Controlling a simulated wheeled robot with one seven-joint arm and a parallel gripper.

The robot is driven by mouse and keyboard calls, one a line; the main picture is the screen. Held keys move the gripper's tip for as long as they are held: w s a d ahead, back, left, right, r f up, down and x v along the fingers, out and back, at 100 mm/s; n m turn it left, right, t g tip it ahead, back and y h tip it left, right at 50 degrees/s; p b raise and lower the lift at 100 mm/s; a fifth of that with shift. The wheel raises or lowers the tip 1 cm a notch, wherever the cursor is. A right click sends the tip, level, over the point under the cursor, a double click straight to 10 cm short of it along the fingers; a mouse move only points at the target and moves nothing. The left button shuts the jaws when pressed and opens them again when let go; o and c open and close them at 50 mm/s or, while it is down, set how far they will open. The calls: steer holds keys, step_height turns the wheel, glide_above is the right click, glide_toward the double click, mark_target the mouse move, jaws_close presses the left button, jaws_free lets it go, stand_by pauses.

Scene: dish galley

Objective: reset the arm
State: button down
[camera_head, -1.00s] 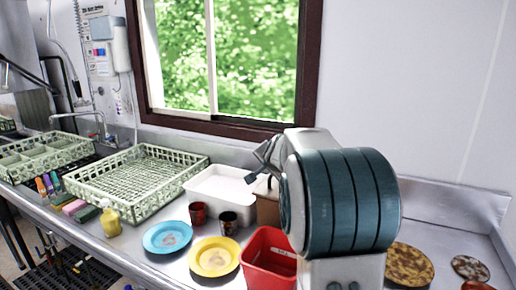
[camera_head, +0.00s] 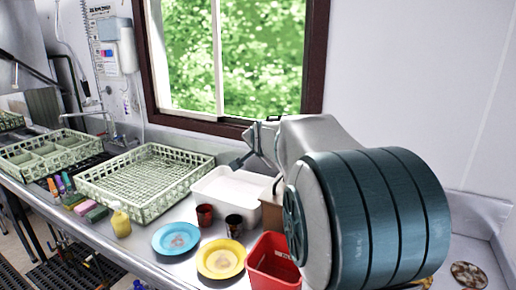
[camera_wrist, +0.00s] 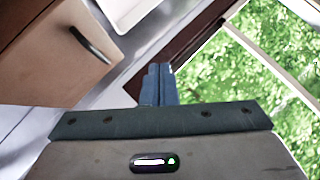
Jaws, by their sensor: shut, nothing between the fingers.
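My arm reaches in from the lower right in the head view, its large teal-banded joint in front. My gripper (camera_head: 240,163) is small there, above the back right part of the white tub and in front of the window frame. In the wrist view my gripper's fingers (camera_wrist: 158,74) are together with nothing between them. They point toward the dark window frame and touch nothing that I can see.
On the steel counter stand a white tub (camera_head: 212,184), a brown box (camera_head: 271,204), a red bin (camera_head: 268,268), a blue plate (camera_head: 176,239), a yellow plate (camera_head: 220,260), two cups, and green racks (camera_head: 150,205). The window (camera_head: 240,60) is behind. The brown box also shows in the wrist view (camera_wrist: 50,50).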

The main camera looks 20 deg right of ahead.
steer(key=shift+s+a+r, duration=0.15)
steer(key=shift+a+r, duration=0.05)
steer(key=shift+r, duration=0.05)
steer(key=s+a+f+n+g+y, duration=0.1)
steer(key=s+a+f+n, duration=0.3)
steer(key=s, duration=0.7)
steer(key=s+a+f+n+g+y, duration=0.1)
steer(key=s+a+f+n+g, duration=0.3)
steer(key=s, duration=0.7)
steer(key=s+a+f+n+g, duration=0.2)
steer(key=s+a+f+n, duration=0.2)
steer(key=s, duration=0.7)
step_height(320, 180, down, 3)
steer(key=shift+a+r+n+y, duration=0.2)
steer(key=shift+a+n+y, duration=0.2)
steer(key=shift+n, duration=0.2)
